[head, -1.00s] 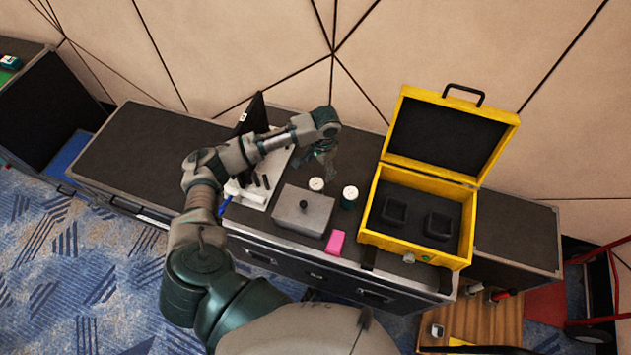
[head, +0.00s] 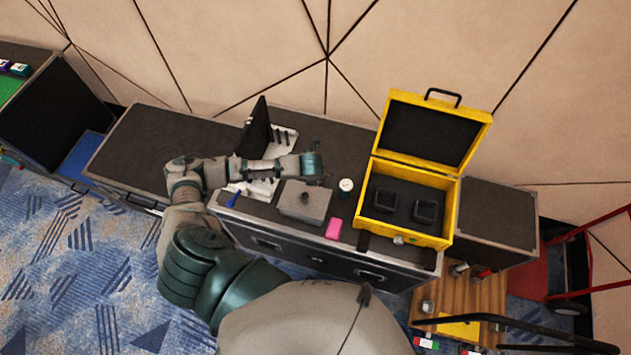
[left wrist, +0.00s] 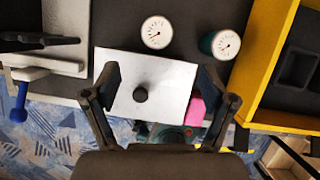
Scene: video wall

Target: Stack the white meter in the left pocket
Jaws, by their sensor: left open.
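The white meter (left wrist: 157,32) stands upright on the bench, dial up, just behind the grey metal box in the left wrist view. I cannot make it out in the head view, where my arm's end covers that area. A similar meter with a teal body (left wrist: 222,44) stands to its right; it also shows in the head view (head: 346,185). The yellow case (head: 448,207) is open, with a left pocket (head: 384,200) and a right pocket (head: 425,211), both looking empty. My left gripper (left wrist: 156,80) is open and empty above the grey box.
The grey box (head: 316,205) with a black knob lies under my left gripper. A pink block (head: 333,228) sits at the bench's front edge. A tilted black panel (head: 254,130) and white tray stand left. The case lid (head: 430,135) stands up behind.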

